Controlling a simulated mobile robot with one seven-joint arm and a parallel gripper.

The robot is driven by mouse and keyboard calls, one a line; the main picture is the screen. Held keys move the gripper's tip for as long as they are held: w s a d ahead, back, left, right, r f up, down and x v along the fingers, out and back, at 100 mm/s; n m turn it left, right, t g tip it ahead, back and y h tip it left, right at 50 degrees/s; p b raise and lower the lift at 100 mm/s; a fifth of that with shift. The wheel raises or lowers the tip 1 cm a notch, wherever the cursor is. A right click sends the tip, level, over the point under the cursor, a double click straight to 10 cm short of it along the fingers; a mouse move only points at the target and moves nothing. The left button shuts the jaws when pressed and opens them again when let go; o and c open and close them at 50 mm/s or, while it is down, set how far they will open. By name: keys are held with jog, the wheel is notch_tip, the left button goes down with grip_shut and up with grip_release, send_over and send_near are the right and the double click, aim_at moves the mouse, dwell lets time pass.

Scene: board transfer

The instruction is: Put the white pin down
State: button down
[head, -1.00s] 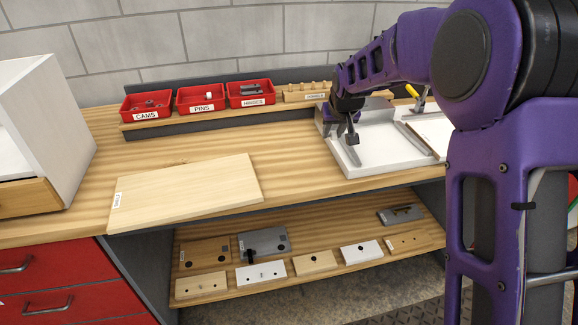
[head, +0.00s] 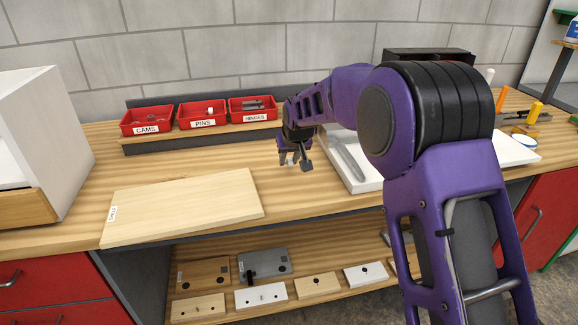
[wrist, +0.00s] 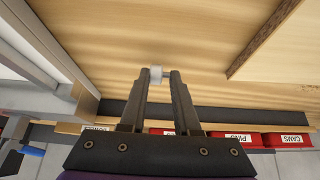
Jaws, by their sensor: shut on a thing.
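My gripper (head: 293,160) hangs over the bare bench between the pale wooden board and the white tray. In the wrist view the gripper (wrist: 159,76) is shut on the white pin (wrist: 155,74), a short pale piece gripped between the fingertips. The pin's lower end is hidden, and I cannot tell whether it touches the bench. The red PINS bin (head: 202,116) at the back holds another small white piece.
The pale board (head: 182,207) lies flat on the left of the bench (head: 100,160). The red CAMS (head: 147,122) and HINGES (head: 253,110) bins flank the PINS bin. The white tray (head: 372,182) is to the right, partly behind my arm. Bare bench lies around the gripper.

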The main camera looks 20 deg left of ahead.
jog(key=shift+f, duration=0.8)
jog(key=shift+f, duration=0.15)
jog(key=c, duration=0.6)
grip_release()
jog(key=shift+s+d+r, duration=0.1)
jog(key=shift+r, duration=0.45)
jog(key=p+v, duration=0.1)
jog(key=v, duration=1)
jog(key=shift+s+d, duration=0.1)
jog(key=shift+s, duration=0.05)
